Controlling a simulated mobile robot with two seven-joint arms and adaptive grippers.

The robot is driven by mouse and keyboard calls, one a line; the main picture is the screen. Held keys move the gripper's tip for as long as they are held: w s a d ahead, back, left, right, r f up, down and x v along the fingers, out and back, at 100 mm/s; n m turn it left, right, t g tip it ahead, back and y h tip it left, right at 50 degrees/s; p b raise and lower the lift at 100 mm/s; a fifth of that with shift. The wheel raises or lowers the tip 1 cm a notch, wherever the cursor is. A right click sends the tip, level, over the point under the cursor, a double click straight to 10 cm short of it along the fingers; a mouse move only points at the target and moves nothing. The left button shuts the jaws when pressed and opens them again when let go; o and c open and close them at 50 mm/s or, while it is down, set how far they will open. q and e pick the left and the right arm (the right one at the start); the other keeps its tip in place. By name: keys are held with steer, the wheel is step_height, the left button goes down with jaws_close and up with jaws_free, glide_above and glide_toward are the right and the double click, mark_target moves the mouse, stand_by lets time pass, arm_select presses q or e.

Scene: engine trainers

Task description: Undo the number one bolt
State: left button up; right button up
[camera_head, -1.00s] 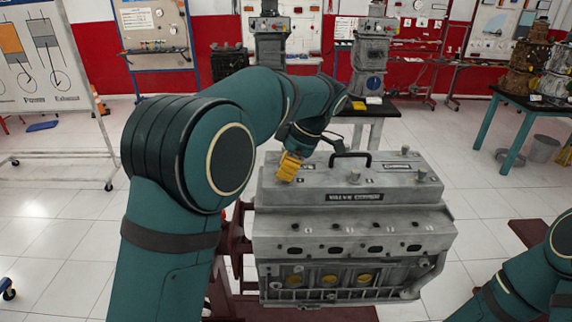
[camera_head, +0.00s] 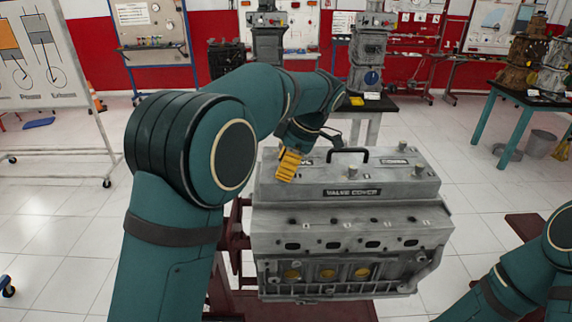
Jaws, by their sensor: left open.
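The grey engine block (camera_head: 350,236) stands on a dark red stand in the centre. Its valve cover (camera_head: 400,186) lies on top, with a black handle and a label on its front face. Bolts show on the cover, one at the right end (camera_head: 419,171) and one near the back (camera_head: 402,144). My left gripper (camera_head: 287,166), with yellow fingers, is over the left end of the cover, pointing down. It is open. It hides that end of the cover, so the number one bolt cannot be made out. My right arm shows at the lower right, but its gripper is out of view.
The dark red stand (camera_head: 232,241) reaches out to the left of the engine. A table with engine parts (camera_head: 535,98) stands at the back right. A whiteboard on wheels (camera_head: 40,65) is at the left. Open tiled floor surrounds the stand.

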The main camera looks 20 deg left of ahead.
arm_select(q)
steer(key=shift+r, duration=0.15)
steer(key=v, duration=1.1)
steer(key=shift+d+r, duration=0.25)
steer(key=shift+r, duration=0.05)
steer(key=shift+w, duration=0.1)
